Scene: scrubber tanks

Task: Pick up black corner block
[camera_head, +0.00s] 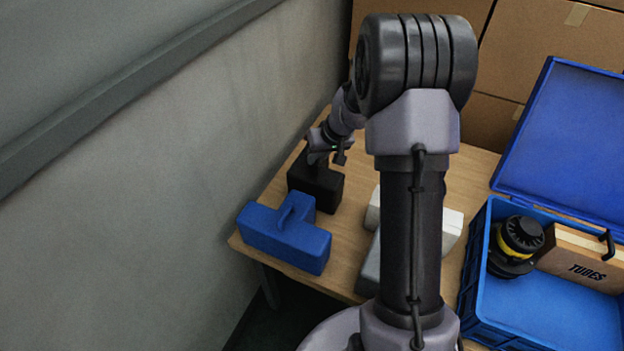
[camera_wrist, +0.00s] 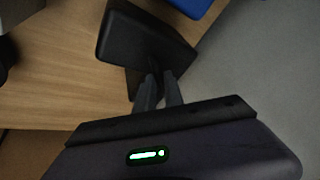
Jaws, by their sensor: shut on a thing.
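The black corner block (camera_head: 314,187) is on the wooden table, near the wall and just behind the blue block. It also shows in the wrist view (camera_wrist: 143,42), directly beyond the fingers. My gripper (camera_wrist: 159,82) is shut on part of the black block. In the head view my gripper (camera_head: 318,157) reaches down onto the top of the block. The exact grip contact is partly hidden by the fingers, and I cannot tell whether the block is clear of the table.
A blue block (camera_head: 283,240) stands at the table's front left edge. White and grey blocks (camera_head: 370,268) are partly hidden behind my arm. An open blue case (camera_head: 530,310) at right holds a black and yellow part (camera_head: 521,236) and a box (camera_head: 582,262). Cardboard boxes (camera_head: 545,50) stand behind.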

